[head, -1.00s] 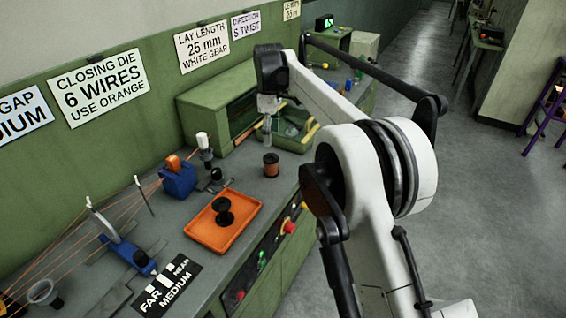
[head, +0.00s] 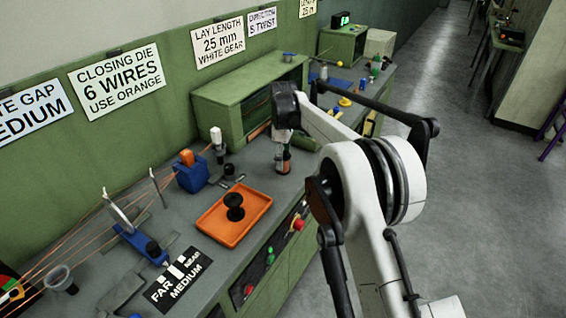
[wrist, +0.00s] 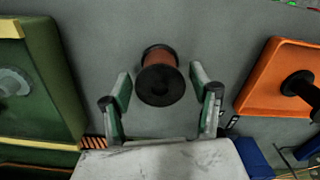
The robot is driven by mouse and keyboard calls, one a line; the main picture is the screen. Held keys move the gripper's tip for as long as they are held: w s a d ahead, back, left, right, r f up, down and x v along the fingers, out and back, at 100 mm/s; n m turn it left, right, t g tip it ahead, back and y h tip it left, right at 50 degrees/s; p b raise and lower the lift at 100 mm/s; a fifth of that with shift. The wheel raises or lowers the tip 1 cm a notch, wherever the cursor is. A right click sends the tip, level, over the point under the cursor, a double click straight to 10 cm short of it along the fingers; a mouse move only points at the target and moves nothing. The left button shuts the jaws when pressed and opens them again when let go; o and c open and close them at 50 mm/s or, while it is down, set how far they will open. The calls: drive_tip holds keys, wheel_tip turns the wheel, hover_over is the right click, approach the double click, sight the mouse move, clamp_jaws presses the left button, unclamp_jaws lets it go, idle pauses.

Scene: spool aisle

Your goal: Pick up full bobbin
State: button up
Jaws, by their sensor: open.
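The full bobbin (wrist: 160,68), wound with copper-brown wire between black flanges, stands on the grey bench. My gripper (wrist: 161,82) is open, with one finger on each side of the bobbin and visible gaps between. In the head view my gripper (head: 282,158) points down at the bobbin (head: 285,167), which is partly hidden by the fingers. A black empty-looking bobbin (head: 235,203) stands in an orange tray (head: 214,232); it also shows at the right of the wrist view (wrist: 298,86).
A blue block with an orange top (head: 191,176) and a white-topped post (head: 217,140) stand behind the tray. A green housing (head: 222,108) is behind my gripper. Copper wires (head: 80,232) run along the left. The aisle floor (head: 455,200) is clear.

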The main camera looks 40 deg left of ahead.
wheel_tip(320, 180, down, 2)
drive_tip(key=shift+f, duration=0.2)
drive_tip(key=shift+c, duration=0.2)
clamp_jaws()
drive_tip(key=shift+r, duration=0.2)
